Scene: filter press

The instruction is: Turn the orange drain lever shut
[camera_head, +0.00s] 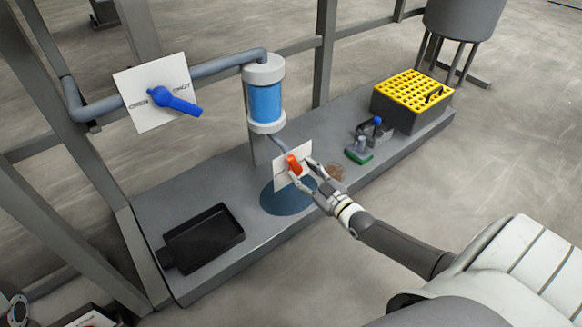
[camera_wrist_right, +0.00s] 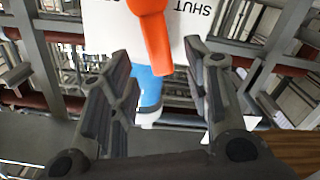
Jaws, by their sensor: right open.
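The orange drain lever (camera_head: 293,164) sits on a white label plate (camera_head: 282,181) below the blue filter cylinder (camera_head: 265,102). My right gripper (camera_head: 303,172) is at the lever, coming from the lower right, with its fingers open. In the right wrist view the orange lever (camera_wrist_right: 151,35) hangs down from the top, between and beyond the two open fingers (camera_wrist_right: 165,95). The plate (camera_wrist_right: 198,40) behind it shows the word SHUT upside down; its other word is mostly hidden. I cannot tell whether a finger touches the lever. My left gripper is not in view.
A blue lever (camera_head: 174,101) on an OPEN/SHUT plate is at upper left. Frame posts rise behind.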

